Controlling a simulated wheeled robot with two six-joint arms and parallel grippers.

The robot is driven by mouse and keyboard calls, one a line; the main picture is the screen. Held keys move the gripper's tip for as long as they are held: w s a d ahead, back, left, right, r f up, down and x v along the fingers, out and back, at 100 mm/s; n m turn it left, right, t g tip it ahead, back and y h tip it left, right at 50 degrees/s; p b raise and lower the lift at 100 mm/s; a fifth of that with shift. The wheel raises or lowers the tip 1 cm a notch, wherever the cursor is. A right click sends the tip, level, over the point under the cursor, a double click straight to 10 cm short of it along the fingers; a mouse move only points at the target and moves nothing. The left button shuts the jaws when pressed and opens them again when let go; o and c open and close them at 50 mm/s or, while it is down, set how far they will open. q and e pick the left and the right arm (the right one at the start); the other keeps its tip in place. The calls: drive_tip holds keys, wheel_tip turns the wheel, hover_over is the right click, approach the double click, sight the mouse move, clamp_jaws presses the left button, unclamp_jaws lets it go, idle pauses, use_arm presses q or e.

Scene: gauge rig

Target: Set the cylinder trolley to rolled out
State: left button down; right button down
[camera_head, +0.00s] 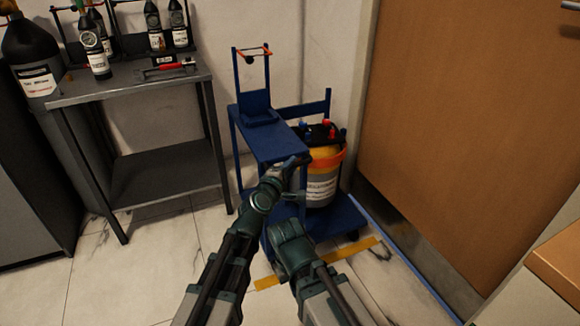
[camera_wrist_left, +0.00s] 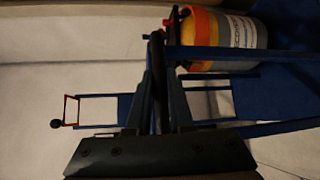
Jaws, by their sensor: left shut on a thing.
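The blue cylinder trolley (camera_head: 270,145) stands against the back wall, left of the wooden door. It carries a yellow-and-grey gas cylinder (camera_head: 321,185) with an orange strap around it. My left gripper (camera_head: 298,162) is at the trolley's near side, in front of the cylinder. In the left wrist view its fingers (camera_wrist_left: 157,85) are shut on a thin dark bar, the trolley handle (camera_wrist_left: 157,45). The cylinder also shows there at upper right (camera_wrist_left: 205,35). My right forearm reaches in below, in front of the trolley's base; the jaws of the right gripper cannot be seen.
A yellow floor strip (camera_head: 345,252) lies in front of the trolley, and a blue strip (camera_head: 400,250) runs along the door side. A dark metal table (camera_head: 130,90) with bottles stands at left. A wooden-topped counter (camera_head: 560,260) is at lower right. The tiled floor at left front is clear.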

use_arm(q)
drive_tip(key=c, duration=0.8)
unclamp_jaws()
drive_tip(key=p+v, duration=0.1)
drive_tip(key=v, duration=0.6)
drive_tip(key=shift+s, duration=0.25)
drive_tip(key=shift+a, duration=0.2)
